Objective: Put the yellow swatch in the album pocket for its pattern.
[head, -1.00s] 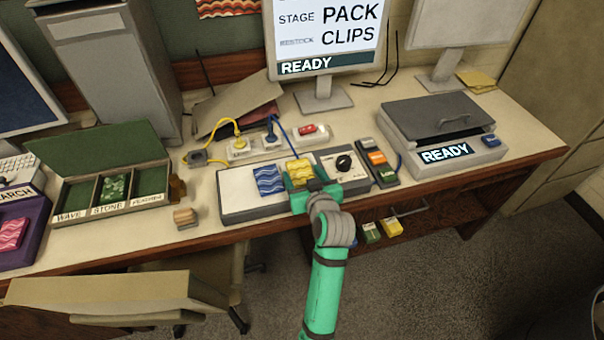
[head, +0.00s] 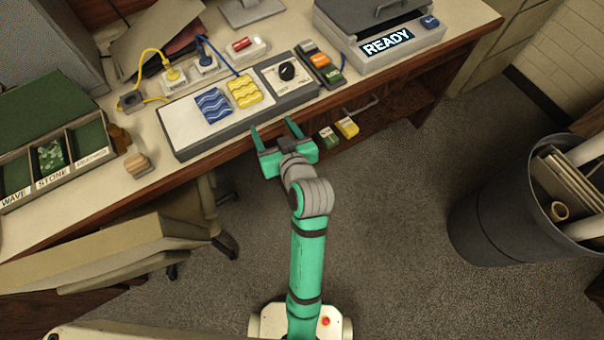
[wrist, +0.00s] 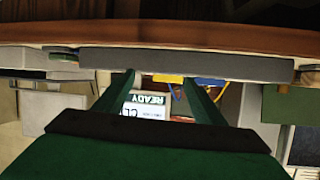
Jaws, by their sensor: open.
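The yellow swatch (head: 244,91), with pale wavy lines, lies on the grey-and-white flat unit (head: 178,124), right of a blue wavy swatch (head: 213,105). A yellow edge, likely this swatch, shows between my fingers in the wrist view (wrist: 168,78). My gripper (head: 273,125) is open and empty, in front of the unit's near edge and apart from the swatch. The album (head: 75,178) is at the left, partly cut off by the frame. A green swatch (head: 52,155) lies in the STONE pocket.
A dial (head: 287,71) sits on the unit's right end. Colored blocks (head: 320,66) and a machine reading READY (head: 387,43) stand farther right. A small wooden block (head: 138,165) sits between album and unit. A chair (head: 150,235) stands before the desk at left.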

